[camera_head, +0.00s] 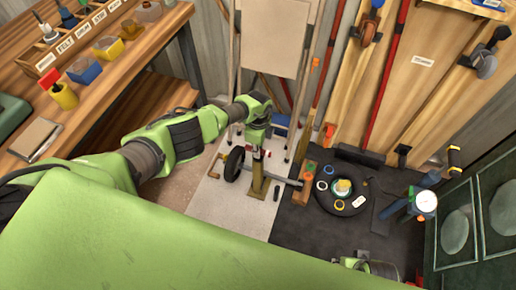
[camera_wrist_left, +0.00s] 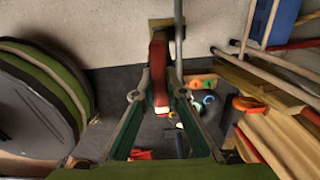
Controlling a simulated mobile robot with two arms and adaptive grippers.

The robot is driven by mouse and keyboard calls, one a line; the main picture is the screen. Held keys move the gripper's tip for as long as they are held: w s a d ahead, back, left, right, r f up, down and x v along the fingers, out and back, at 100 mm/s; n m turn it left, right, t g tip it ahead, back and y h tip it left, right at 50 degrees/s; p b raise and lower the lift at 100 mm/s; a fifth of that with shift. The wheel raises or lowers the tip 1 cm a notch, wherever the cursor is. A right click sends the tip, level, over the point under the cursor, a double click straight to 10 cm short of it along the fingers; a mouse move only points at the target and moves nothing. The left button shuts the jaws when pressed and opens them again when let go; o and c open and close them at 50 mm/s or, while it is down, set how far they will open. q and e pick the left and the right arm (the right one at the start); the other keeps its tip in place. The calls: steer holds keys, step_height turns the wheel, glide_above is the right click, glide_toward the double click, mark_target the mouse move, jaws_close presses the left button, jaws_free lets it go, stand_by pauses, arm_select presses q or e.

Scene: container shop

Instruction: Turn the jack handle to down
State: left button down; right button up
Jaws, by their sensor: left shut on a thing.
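The jack (camera_head: 257,184) is a brass-coloured upright post with a dark wheel (camera_head: 234,164) on its left and a grey bar running right. It stands on a pale floor panel. My left gripper (camera_head: 257,151) reaches down over the top of the jack. In the left wrist view the red jack handle (camera_wrist_left: 158,72) lies between the two green fingers of my left gripper (camera_wrist_left: 158,96), which are shut on it. A brass-coloured part and a grey rod show beyond it. The fingers partly hide the handle in the head view.
A wooden workbench (camera_head: 110,75) with several small tubs stands at the left. A black mat with a round dark tray (camera_head: 327,204) lies right of the jack. Wooden boards and red poles lean at the back. A blue-and-white tool (camera_head: 425,201) and dark green panels are at the right.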

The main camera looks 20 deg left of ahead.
steer(key=shift+f, duration=0.3)
arm_select(q)
steer(key=c, duration=2)
jaws_free()
steer(key=shift+c, duration=0.2)
arm_select(e)
steer(key=shift+s, duration=0.1)
arm_select(q)
steer(key=shift+r, duration=0.15)
step_height(320, 180, up, 12)
